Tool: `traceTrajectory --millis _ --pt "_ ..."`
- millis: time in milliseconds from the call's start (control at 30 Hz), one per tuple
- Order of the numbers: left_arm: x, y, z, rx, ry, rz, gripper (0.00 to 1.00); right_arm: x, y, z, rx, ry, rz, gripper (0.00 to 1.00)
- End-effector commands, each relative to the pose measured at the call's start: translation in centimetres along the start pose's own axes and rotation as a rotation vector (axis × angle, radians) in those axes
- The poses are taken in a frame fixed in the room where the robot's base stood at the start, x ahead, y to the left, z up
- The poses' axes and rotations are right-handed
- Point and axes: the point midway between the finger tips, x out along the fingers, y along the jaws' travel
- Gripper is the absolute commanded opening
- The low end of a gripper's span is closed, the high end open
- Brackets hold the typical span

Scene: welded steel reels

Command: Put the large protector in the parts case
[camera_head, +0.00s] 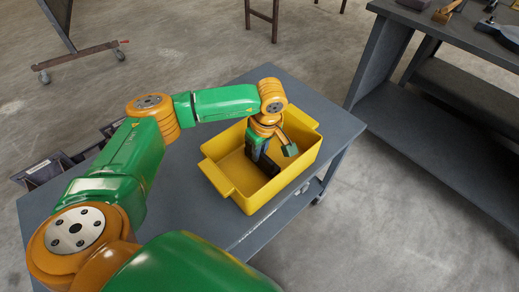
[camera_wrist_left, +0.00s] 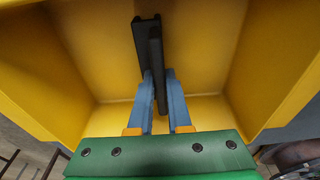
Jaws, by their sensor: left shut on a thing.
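The large protector is a long black piece; it shows in the left wrist view (camera_wrist_left: 148,40) between two blue fingers, and in the head view (camera_head: 268,166) inside the case. The parts case is a yellow open bin (camera_head: 224,183) with handles at its ends, standing on the grey table. My left gripper (camera_head: 260,157) is down inside the case, shut on the protector; its fingers also show in the left wrist view (camera_wrist_left: 160,80). The protector is inside the case walls; I cannot tell whether it touches the floor of the case. My right gripper is not in view.
The grey table (camera_head: 190,225) has free room around the case. Dark bins (camera_head: 45,170) sit at its left edge. A dark workbench (camera_head: 440,120) with tools stands at the right. A wheeled rack (camera_head: 80,52) stands at the upper left.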

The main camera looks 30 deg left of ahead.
Motion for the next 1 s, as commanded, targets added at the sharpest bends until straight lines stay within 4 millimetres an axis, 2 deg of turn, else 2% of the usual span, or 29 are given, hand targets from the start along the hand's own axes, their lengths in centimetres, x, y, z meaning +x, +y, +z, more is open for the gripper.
traceTrajectory --millis 267,300,400,667,767,1000 --pt "0.4 0.0 0.1 0.0 0.0 0.001 0.0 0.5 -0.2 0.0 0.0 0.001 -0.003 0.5" --pt "0.3 0.0 0.1 -0.001 -0.001 0.001 0.24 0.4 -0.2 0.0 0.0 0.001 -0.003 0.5" --pt "0.2 0.0 0.1 -0.001 -0.001 0.001 0.46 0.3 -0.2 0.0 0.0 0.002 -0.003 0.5" --pt "0.1 0.0 0.0 -0.001 -0.001 0.001 0.46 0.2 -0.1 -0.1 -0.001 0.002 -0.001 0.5" --pt "-0.9 0.1 0.0 0.0 -0.001 0.005 0.46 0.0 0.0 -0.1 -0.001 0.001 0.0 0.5" --pt "-7.5 0.1 0.0 0.0 0.0 0.008 0.46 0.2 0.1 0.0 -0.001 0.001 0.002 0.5"
